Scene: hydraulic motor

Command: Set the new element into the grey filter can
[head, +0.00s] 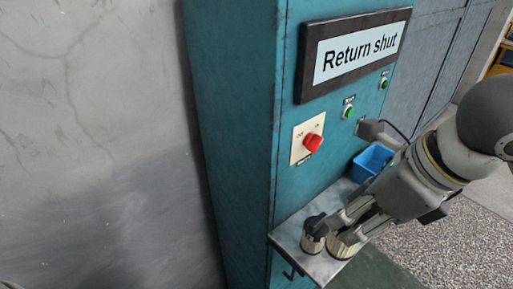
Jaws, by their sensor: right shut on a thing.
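A pale, ribbed cylinder (342,249), which looks like the filter element, is at the fingertips of my right gripper (345,226). My right gripper points down and left over the small metal shelf and is shut on this element, and its fingers hide the upper part. Just left of it, close by, is a short round piece (312,242) with a dark top and a paler side. I cannot tell whether this piece is the grey filter can. I cannot tell whether the element touches the shelf. My left gripper does not show.
The metal shelf (289,240) juts from a teal cabinet (238,120). A blue bin (372,160) stands at its back, behind my right arm. A red knob (313,143), green buttons and a "Return shut" sign (353,53) are on the cabinet face. A bare grey wall fills the left.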

